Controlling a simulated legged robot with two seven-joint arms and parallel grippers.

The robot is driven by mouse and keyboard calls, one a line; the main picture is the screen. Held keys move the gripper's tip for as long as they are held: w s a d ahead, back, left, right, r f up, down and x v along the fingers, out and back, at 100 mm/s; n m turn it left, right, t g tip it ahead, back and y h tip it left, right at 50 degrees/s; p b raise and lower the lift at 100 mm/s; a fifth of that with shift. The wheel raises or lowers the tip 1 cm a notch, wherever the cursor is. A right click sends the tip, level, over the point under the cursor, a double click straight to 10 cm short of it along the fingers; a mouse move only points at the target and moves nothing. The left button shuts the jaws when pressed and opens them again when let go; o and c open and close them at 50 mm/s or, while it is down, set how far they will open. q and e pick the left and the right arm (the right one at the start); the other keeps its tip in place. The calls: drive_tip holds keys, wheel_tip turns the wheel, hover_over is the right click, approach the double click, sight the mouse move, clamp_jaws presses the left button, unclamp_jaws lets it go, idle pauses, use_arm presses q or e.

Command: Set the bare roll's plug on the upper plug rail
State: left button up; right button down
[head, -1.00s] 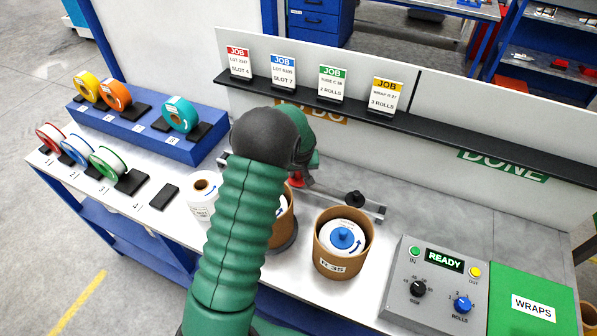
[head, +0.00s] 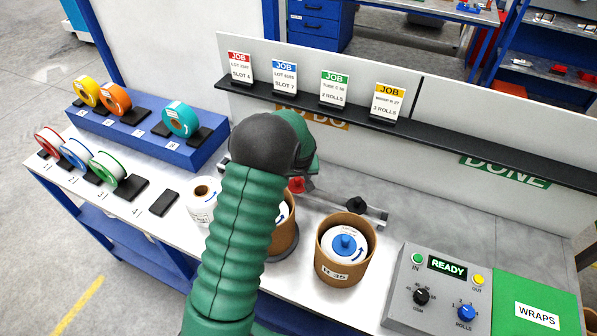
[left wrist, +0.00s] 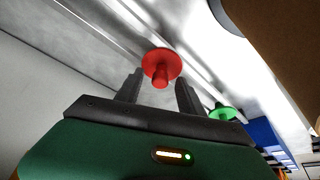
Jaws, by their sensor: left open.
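A white roll (head: 203,200) stands on the bench left of my left arm, with an open brown core and no tub around it. A red plug (head: 297,185) shows at the grey metal rail (head: 375,212) behind the tubs. My left gripper (left wrist: 160,76) is open, with one finger on each side of the red plug (left wrist: 161,66) in the left wrist view. I cannot tell whether the fingers touch it. A black plug (head: 357,205) sits further right on the rail. A green plug (left wrist: 222,112) shows in the left wrist view. My arm hides part of the rail. My right gripper is out of view.
A cardboard tub (head: 338,272) holds a roll with a blue plug; another tub (head: 287,240) is partly behind my arm. A control box (head: 437,292) reading READY stands at right. Job cards line a black shelf (head: 450,140). Coloured spools stand at left on the blue step (head: 150,146) and bench.

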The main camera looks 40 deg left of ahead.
use_arm(q)
drive_tip(key=b+v, duration=0.1)
drive_tip(key=v, duration=1.5)
drive_tip(key=shift+d, duration=0.15)
